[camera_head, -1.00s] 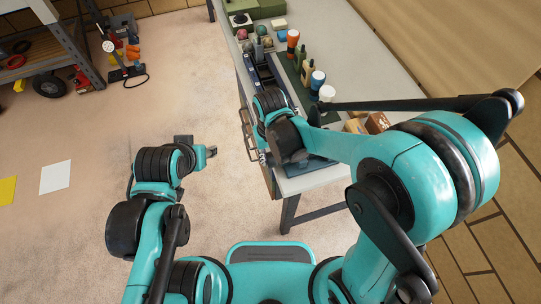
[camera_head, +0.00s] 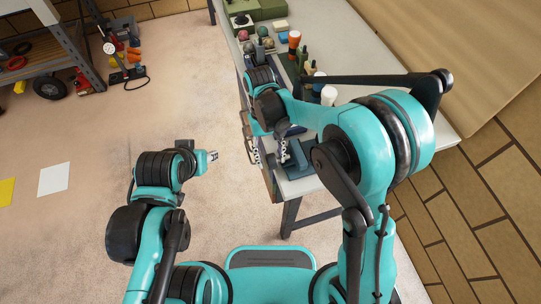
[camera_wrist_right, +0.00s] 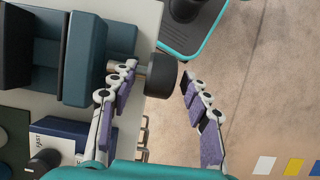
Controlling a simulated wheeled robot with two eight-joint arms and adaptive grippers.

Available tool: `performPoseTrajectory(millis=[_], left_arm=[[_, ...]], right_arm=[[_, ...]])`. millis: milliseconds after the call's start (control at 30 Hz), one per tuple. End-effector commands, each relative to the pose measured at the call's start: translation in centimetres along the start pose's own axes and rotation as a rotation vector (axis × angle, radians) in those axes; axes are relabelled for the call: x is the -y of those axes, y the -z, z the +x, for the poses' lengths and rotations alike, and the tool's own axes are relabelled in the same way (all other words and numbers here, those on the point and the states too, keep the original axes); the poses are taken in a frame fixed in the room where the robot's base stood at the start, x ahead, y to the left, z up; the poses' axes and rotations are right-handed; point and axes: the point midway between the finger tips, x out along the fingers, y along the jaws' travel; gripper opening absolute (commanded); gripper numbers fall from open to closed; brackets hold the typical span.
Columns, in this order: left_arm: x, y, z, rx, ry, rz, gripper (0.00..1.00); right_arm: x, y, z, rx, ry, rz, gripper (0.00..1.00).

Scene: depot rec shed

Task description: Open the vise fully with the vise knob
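The blue-grey vise (camera_head: 304,181) sits at the near corner of the workbench, partly hidden by my right arm in the head view. In the right wrist view, its jaws (camera_wrist_right: 85,60) are at the upper left. The black round vise knob (camera_wrist_right: 162,76) projects from them on a metal shaft. My right gripper (camera_head: 269,158) is open; in the wrist view its two purple-padded fingers (camera_wrist_right: 158,73) stand on either side of the knob, with a gap at the right finger. Whether the left finger touches is unclear. My left gripper (camera_head: 212,156) is over the floor, away from the bench.
The workbench (camera_head: 340,50) holds bottles (camera_head: 294,42) and small coloured balls (camera_head: 262,32) farther back. A drawer handle (camera_wrist_right: 145,138) is on its front. A shelf (camera_head: 55,50) stands at the far left. The floor (camera_head: 100,200) left of the bench is mostly clear.

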Motion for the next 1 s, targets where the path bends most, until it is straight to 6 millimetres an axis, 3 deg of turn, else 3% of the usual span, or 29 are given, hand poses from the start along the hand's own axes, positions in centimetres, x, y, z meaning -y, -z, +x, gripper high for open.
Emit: performPoseTrajectory(millis=[267, 700, 1000], left_arm=[[0.0, 0.0, 0.0, 0.000, 0.000, 0.000, 0.40], [0.0, 0.0, 0.0, 0.000, 0.000, 0.000, 0.40], [0.0, 0.0, 0.0, 0.000, 0.000, 0.000, 0.40]], right_arm=[[0.0, 0.0, -0.9, 0.000, 0.000, 0.000, 0.47], [0.0, 0.0, -9.6, 0.000, 0.000, 0.001, 0.47], [0.0, 0.0, -12.0, 0.000, 0.000, 0.000, 0.47]])
